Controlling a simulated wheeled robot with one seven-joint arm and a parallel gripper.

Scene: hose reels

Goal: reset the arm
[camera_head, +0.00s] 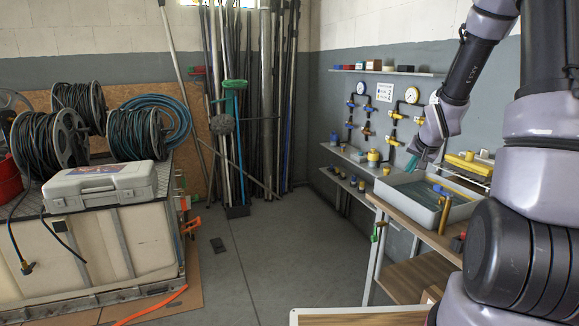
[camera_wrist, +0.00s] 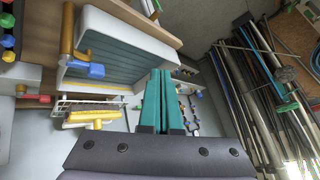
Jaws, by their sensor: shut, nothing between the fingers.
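My arm comes in from the right of the head view and bends down from the top. My gripper (camera_head: 413,162) points down and left in front of the wall shelf, by the far end of a white tray (camera_head: 408,196) on the wooden workbench. In the wrist view my gripper (camera_wrist: 157,75) shows its two teal fingers lying together, with nothing held between them. The white tray also shows in the wrist view (camera_wrist: 100,22), to the left of the fingers. The fingers appear clear of the tray, but the exact gap is hard to tell.
Hose reels (camera_head: 50,140) and a grey case (camera_head: 100,184) stand on a large crate at left. Long pipes (camera_head: 268,100) lean in the far corner. Gauges and valves (camera_head: 396,112) hang on the right wall.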

